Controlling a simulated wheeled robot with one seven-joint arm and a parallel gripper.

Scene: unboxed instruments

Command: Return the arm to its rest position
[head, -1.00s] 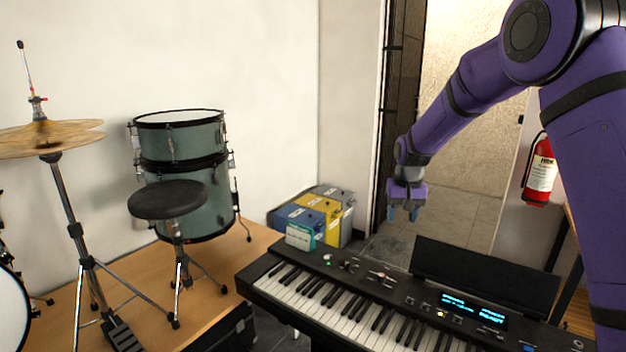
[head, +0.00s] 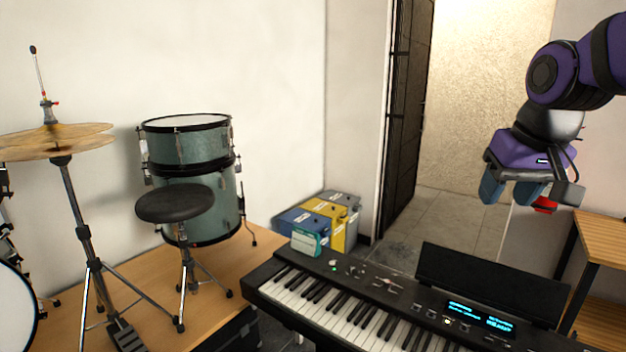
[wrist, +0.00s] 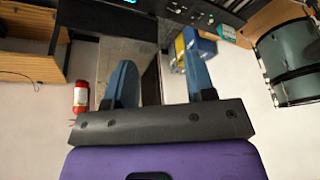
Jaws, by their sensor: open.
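My gripper (head: 508,190) is at the upper right of the head view, raised in the air above and behind the right part of the keyboard. Its two blue fingers point down and stand apart with nothing between them. In the wrist view the open fingers (wrist: 160,85) show the floor and doorway between them. My purple arm comes in from the upper right edge of the head view. The gripper touches nothing that I can see.
Drums (head: 195,180), a stool (head: 173,204) and cymbals (head: 55,141) stand left. Wooden shelves (head: 603,240) are right. A fire extinguisher (wrist: 81,97) hangs on the wall, mostly hidden in the head view.

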